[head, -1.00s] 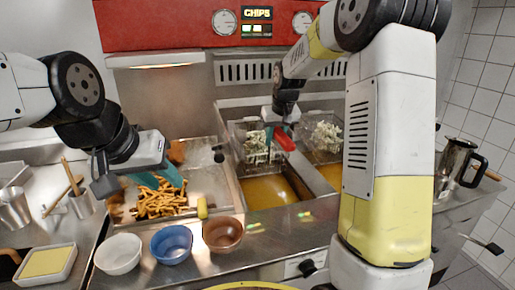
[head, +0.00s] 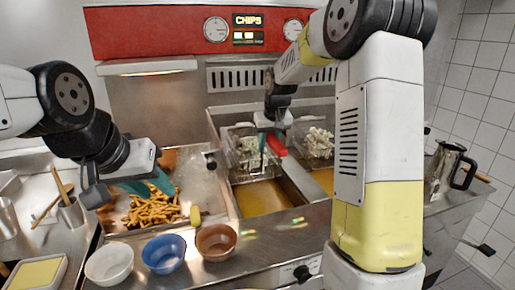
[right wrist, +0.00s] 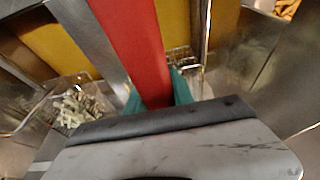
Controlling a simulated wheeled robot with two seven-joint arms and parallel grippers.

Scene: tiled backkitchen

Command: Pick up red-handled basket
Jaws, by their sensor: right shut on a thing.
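The red-handled basket (head: 243,151) is a wire basket holding pale fries, at the back of the left fryer well, above the yellow oil. Its red handle (head: 277,145) points toward me. My right gripper (head: 269,137) is at the handle. In the right wrist view the red handle (right wrist: 135,45) runs between the teal fingers of my right gripper (right wrist: 157,95), which are shut on it. My left gripper (head: 152,184) hangs over the tray of cooked fries at the left, with its teal fingers apart and nothing seen between them.
A second basket (head: 316,144) with pale food stands over the right well. The tray of cooked fries (head: 150,208) lies left of the fryer. White (head: 109,264), blue (head: 164,254) and brown (head: 216,243) bowls line the front counter. A metal jug (head: 446,172) stands at right.

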